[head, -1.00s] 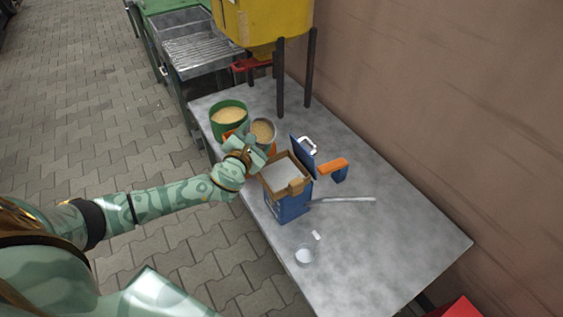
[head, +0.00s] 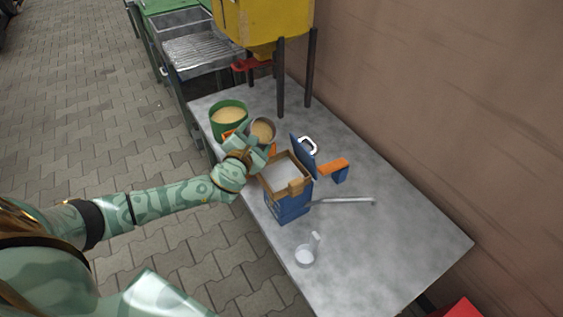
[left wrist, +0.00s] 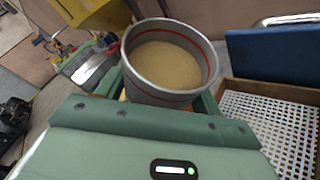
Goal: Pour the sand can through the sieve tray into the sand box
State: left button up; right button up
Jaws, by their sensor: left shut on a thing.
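My left gripper (head: 248,146) is shut on the sand can (head: 264,132), a grey metal can with sand inside. It holds the can upright or nearly so beside the sieve tray. The can also shows in the left wrist view (left wrist: 168,62), with a red line inside its rim. The sieve tray (head: 291,183) has a wooden frame and a white perforated mesh, seen closer in the left wrist view (left wrist: 285,125). It sits on top of the blue sand box (head: 288,209), whose blue lid (head: 303,158) stands open at the back. The right gripper is not in view.
A green bucket of sand (head: 229,117) stands behind the can. A yellow hopper on dark legs (head: 265,22) stands at the back. An orange and blue tool (head: 334,170), a metal bar (head: 345,200) and a small clear cup (head: 305,256) lie on the grey table (head: 400,245). The table's right side is clear.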

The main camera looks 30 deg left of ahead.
pick_arm(q)
jog(key=shift+d+r+m+b, duration=0.1)
jog(key=shift+r+m+b, duration=0.15)
jog(key=shift+m+b, duration=0.15)
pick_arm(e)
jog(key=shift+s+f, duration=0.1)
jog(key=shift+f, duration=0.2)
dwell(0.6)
pick_arm(q)
jog(key=shift+f+m+t+b, duration=0.3)
jog(key=shift+m+t+b, duration=0.35)
jog(key=shift+b, duration=0.65)
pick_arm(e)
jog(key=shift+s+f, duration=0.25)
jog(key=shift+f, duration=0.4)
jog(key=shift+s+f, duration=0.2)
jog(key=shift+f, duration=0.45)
pick_arm(q)
jog(key=shift+d+r+m+t+y+b, duration=0.1)
jog(key=shift+r+m+t+y+b, duration=0.5)
jog(key=shift+m+b, duration=0.85)
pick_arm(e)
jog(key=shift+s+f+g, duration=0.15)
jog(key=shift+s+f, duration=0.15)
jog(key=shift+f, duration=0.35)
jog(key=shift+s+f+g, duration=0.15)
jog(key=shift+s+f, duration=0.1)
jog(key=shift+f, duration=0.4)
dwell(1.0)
